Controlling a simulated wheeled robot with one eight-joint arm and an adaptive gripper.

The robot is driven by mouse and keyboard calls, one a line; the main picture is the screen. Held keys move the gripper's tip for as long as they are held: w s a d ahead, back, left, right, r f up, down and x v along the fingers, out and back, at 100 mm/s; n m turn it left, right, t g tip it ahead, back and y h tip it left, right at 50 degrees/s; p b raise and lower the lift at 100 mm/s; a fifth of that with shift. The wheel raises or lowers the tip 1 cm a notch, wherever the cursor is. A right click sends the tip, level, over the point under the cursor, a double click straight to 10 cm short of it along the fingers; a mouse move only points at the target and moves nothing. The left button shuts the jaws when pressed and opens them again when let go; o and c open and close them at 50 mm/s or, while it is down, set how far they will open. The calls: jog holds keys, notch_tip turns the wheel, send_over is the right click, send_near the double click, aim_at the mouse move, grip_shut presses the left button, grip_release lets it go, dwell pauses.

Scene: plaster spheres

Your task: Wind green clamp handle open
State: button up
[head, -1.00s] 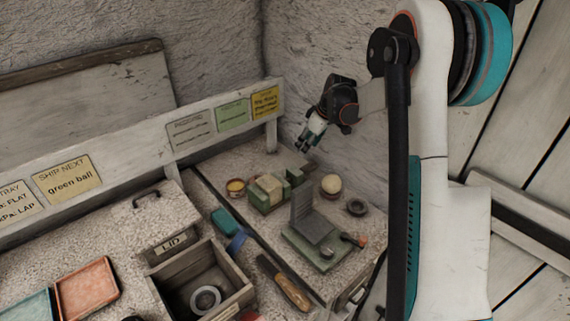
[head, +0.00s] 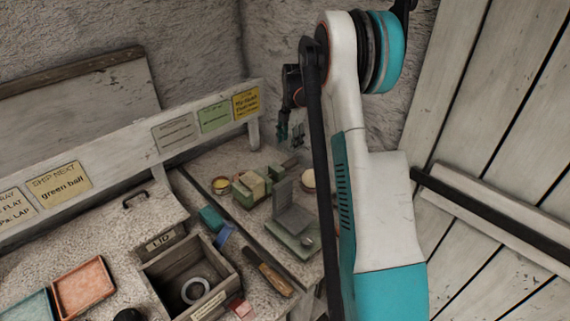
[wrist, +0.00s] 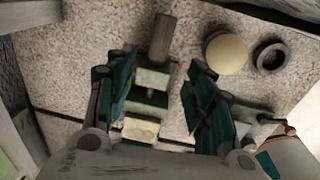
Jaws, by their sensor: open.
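The green clamp (head: 246,193) stands on the bench's right part, with a pale block between its jaws. In the wrist view the green clamp (wrist: 152,76) lies between my fingers' lines of sight, and its grey-brown cylindrical handle (wrist: 162,38) sticks out at the far end. My gripper (wrist: 160,66) is open and empty, its two green fingers spread on either side of the clamp in the picture. In the head view my gripper (head: 290,132) hangs above and behind the clamp, fingers pointing down, apart from it. The handle is hard to make out there.
A cream ball (wrist: 227,54) and a dark ring (wrist: 270,56) lie right of the clamp. A grey angle plate on a green base (head: 293,208) stands in front. A yellow-topped tin (head: 221,185) is left. A low board (head: 200,125) runs behind the bench.

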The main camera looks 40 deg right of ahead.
aim_at(287, 162)
jog(key=f, duration=0.3)
jog(key=f+b, duration=0.1)
jog(key=f, duration=0.3)
jog(key=w+f+b, duration=0.1)
jog(key=f, duration=0.3)
jog(key=shift+f, duration=0.2)
jog(key=c, duration=1.1)
